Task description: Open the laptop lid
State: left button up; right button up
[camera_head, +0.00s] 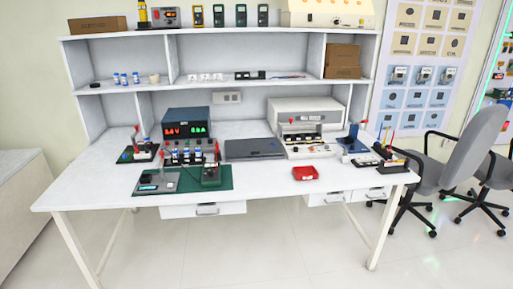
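A closed dark grey laptop (254,149) lies flat on the white workbench (262,185), near the middle of its top. Its lid is down. The power supply and a row of small blue-capped items stand to its left, and a white bench instrument stands to its right. Neither of my grippers shows in the head view.
A green mat (222,182) with tools lies front left. A red tray (305,173) sits front right. The blue power supply (188,123) and white instrument (306,112) flank the laptop. Shelves (220,87) rise behind. The bench in front of the laptop is clear.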

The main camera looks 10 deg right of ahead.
aim_at(248, 146)
jog(key=i+j+z, duration=0.1)
jog(key=i, duration=0.3)
jog(key=i+j+z, duration=0.15)
jog(key=i, duration=0.25)
jog(key=i+j+z, duration=0.1)
jog(key=i, duration=0.3)
